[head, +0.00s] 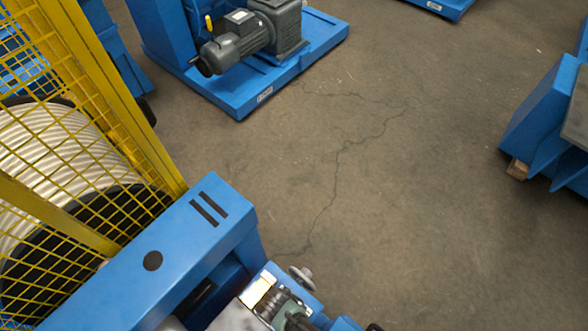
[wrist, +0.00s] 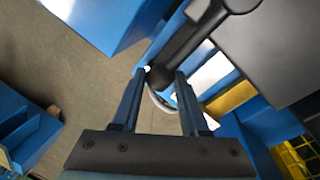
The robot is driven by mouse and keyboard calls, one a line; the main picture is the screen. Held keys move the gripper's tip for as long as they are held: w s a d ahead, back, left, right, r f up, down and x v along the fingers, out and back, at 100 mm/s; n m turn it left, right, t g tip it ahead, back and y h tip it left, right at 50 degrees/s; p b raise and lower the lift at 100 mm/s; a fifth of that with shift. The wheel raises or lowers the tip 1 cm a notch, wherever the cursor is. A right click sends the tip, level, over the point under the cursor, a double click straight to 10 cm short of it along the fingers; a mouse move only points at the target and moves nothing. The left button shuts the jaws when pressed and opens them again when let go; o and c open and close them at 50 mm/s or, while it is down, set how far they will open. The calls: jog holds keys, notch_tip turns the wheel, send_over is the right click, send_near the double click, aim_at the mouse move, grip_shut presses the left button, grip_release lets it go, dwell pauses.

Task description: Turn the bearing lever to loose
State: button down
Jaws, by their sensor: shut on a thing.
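In the wrist view, a dark lever (wrist: 185,48), which looks like the bearing lever, slants down from the upper right and ends in a rounded knob. The knob sits between the two fingertips of my gripper (wrist: 160,77). My gripper is shut on this end. The marks for the lever's positions cannot be made out in the wrist view. In the head view, my gripper is not visible, and I cannot pick out the lever for certain.
A yellow mesh guard (head: 125,110) stands over a white-wound drum (head: 60,140) at left. Metal machine parts (head: 285,305) show at the bottom edge. A grey motor (head: 240,40) sits on a blue base at the top. Cracked floor (head: 390,190) lies clear at centre right.

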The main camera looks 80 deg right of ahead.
jog(key=shift+s, duration=0.15)
jog(key=shift+c, duration=2.2)
grip_release()
jog(key=shift+r, duration=0.1)
notch_tip(320, 180, up, 12)
jog(key=w, duration=0.2)
jog(key=shift+w+r, duration=0.25)
jog(key=shift+w, duration=0.1)
